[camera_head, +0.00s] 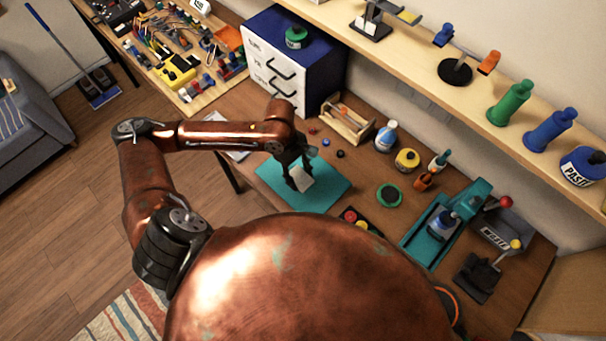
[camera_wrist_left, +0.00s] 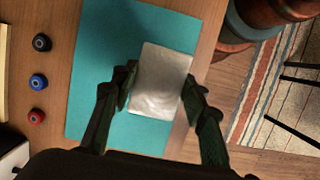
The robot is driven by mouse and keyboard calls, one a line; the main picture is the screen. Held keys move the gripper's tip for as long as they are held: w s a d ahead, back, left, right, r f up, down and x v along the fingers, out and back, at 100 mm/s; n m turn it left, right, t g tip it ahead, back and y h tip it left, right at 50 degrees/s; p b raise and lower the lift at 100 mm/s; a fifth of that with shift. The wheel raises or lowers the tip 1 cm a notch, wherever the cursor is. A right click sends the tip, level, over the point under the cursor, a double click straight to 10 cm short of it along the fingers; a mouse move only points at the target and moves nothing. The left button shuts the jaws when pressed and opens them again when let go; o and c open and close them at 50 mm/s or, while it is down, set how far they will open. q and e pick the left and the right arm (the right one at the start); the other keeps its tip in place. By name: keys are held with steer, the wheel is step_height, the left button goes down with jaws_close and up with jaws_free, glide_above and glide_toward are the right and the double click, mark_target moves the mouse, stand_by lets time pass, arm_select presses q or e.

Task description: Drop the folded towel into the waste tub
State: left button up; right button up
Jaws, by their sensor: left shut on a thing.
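The folded towel is a pale white, flat rectangular piece (camera_head: 301,178), over the teal mat (camera_head: 328,193) in the head view. It also shows in the left wrist view (camera_wrist_left: 162,78), between the fingertips. My left gripper (camera_head: 291,183) reaches down over the mat and is shut on the towel by two opposite edges; it also shows in the wrist view (camera_wrist_left: 158,88). I cannot tell whether the towel touches the mat. My right gripper is not in view. I cannot make out the waste tub for sure.
A blue cabinet with white drawers (camera_head: 279,62) stands behind my left arm. A teal fixture (camera_head: 432,226) is further right. An orange rim (camera_head: 449,300) peeks out beside my body.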

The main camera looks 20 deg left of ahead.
arm_select(q)
steer(key=w+f, duration=0.1)
steer(key=f, duration=0.1)
steer(key=w+a+f, duration=0.1)
steer(key=w+f, duration=0.3)
steer(key=shift+w+a+f+b, duration=0.25)
steer(key=shift+f+b, duration=0.05)
step_height(320, 180, down, 3)
steer(key=shift+r, duration=0.1)
steer(key=o, duration=1.1)
